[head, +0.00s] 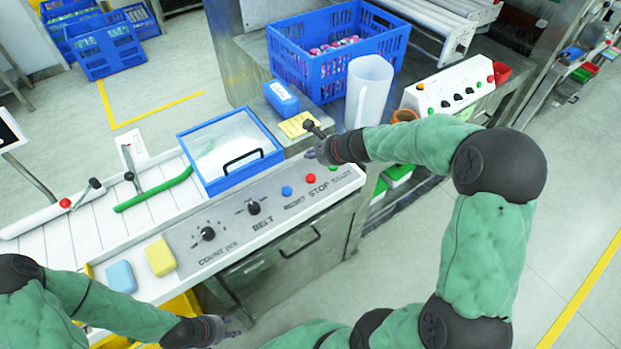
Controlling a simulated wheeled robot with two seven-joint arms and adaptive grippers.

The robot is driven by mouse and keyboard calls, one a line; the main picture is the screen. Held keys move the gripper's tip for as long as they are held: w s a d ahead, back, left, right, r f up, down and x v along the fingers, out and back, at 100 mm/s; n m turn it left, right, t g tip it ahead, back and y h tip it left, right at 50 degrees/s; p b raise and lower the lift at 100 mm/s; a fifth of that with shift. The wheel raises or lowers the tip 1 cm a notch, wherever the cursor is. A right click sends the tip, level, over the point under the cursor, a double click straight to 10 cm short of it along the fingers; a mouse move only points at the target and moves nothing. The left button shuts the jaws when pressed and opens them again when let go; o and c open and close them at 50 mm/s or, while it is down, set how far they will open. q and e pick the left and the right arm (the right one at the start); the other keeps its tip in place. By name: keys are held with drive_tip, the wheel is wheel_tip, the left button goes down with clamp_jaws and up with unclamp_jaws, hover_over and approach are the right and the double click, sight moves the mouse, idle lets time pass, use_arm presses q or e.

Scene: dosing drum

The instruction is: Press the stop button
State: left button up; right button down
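The red stop button (310,178) sits on the sloped white and grey control panel (228,254), above the printed word STOP. A blue button (287,191) is to its left. A green button (333,168) to its right is partly hidden by my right gripper. My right gripper (314,154) is above and behind the red button in the picture, apart from it as far as I can see. Its finger opening is too small to tell. My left gripper (232,327) is low, in front of the panel, away from the buttons. Its fingers are too small to judge.
A blue-rimmed tray (236,178) stands behind the panel. A blue crate (290,72), a clear pitcher (367,92) and a second panel with buttons (450,86) are farther back. Yellow (160,257) and blue (121,277) blocks lie at the panel's left end.

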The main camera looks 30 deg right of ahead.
sight(312, 179)
drive_tip(key=shift+f+b, duration=3.45)
drive_tip(key=shift+f, duration=0.45)
drive_tip(key=shift+f, duration=0.1)
drive_tip(key=shift+f+b, duration=0.35)
drive_tip(key=shift+b, duration=0.1)
drive_tip(key=shift+f+b, duration=0.45)
drive_tip(key=shift+r, duration=0.1)
drive_tip(key=shift+r+p, duration=0.8)
drive_tip(key=shift+r, duration=0.1)
wheel_tip(312, 179, up, 5)
drive_tip(key=p, duration=0.4)
drive_tip(key=shift+p, duration=0.35)
